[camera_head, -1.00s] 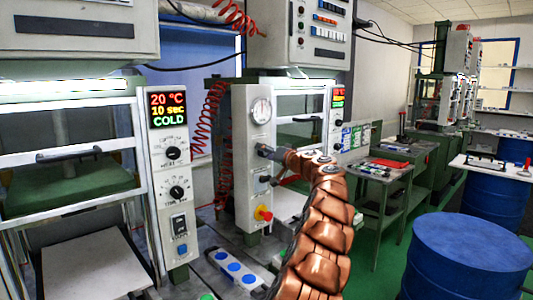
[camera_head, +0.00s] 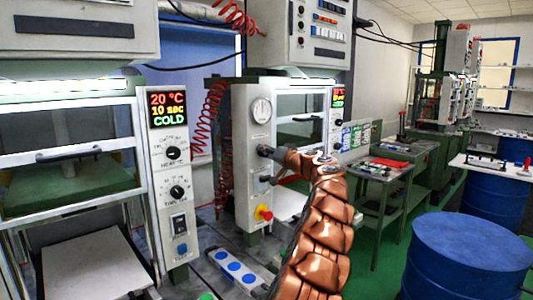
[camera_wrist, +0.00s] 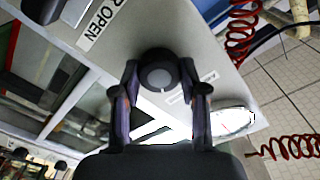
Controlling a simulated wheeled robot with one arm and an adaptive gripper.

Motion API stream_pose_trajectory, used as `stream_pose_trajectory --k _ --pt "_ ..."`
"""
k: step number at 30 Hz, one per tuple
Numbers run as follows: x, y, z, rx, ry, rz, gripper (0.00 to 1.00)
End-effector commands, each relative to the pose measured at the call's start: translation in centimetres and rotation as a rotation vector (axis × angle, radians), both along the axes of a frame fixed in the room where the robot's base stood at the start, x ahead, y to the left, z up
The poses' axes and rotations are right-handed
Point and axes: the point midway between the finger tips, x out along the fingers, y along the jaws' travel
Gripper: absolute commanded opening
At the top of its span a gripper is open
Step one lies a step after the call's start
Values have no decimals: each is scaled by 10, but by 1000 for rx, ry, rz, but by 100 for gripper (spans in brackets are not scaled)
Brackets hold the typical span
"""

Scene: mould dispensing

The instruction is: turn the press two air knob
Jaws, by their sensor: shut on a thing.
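The press two air knob is a dark round knob (camera_wrist: 158,73) on the light grey panel in the wrist view, near a label ending in "R OPEN". My gripper (camera_wrist: 160,84) has one finger on each side of the knob and is shut on it. In the head view my gripper (camera_head: 268,152) meets the front panel of press two (camera_head: 241,206), just below the round white gauge (camera_head: 261,110).
A red and yellow emergency button (camera_head: 264,213) sits lower on the same panel. Press one (camera_head: 171,206) stands at the left with its display. A blue drum (camera_head: 468,260) stands at the right. Red coiled hoses (camera_head: 208,120) hang between the presses.

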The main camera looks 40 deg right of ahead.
Motion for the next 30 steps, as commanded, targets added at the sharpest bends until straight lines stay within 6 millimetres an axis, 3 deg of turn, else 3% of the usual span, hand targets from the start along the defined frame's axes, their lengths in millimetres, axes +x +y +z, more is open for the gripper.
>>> stream_pose_trajectory --k 18,30 --pt "0 -1 2 377 -9 -1 8" --pt "0 -1 0 486 -11 0 8"
